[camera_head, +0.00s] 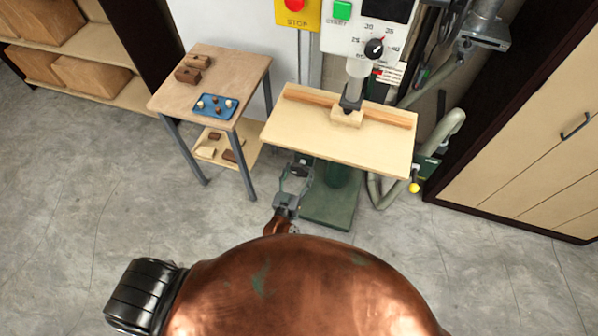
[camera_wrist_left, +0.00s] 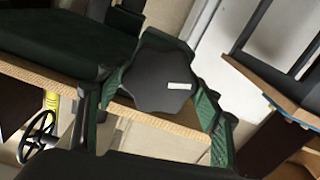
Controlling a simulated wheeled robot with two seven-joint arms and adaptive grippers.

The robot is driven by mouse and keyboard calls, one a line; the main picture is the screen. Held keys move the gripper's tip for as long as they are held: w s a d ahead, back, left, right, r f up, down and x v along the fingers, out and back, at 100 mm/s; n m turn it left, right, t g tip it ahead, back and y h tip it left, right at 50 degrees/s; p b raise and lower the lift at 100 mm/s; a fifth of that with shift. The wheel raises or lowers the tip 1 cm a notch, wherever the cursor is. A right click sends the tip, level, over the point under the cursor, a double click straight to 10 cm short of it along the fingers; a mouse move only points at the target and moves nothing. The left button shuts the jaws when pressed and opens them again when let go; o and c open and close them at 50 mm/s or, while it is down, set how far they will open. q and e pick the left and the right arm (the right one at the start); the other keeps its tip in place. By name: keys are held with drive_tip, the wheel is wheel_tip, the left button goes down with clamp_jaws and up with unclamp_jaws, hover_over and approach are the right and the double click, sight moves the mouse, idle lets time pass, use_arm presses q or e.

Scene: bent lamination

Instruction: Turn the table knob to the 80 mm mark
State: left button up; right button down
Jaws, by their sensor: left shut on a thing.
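The table knob (camera_wrist_left: 155,80) is a dark, lobed knob with a small white mark on its face, in the middle of the left wrist view. My left gripper (camera_wrist_left: 152,118) has its green-edged fingers on both sides of the knob and is shut on it. In the head view my left gripper (camera_head: 293,185) is below the front left of the machine's wooden table (camera_head: 335,145); the knob is hard to make out there. I cannot read a scale or an 80 mm mark in either view. My right gripper is not in view.
A side table (camera_head: 225,65) with a blue tray (camera_head: 203,111) and brown blocks stands left of the machine. A yellow-tipped handle (camera_head: 414,187) hangs at the table's right corner. A black handwheel (camera_wrist_left: 38,135) shows in the wrist view. The grey floor (camera_head: 90,190) is clear at left.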

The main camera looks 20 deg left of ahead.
use_arm(q)
drive_tip(key=shift+n, duration=0.3)
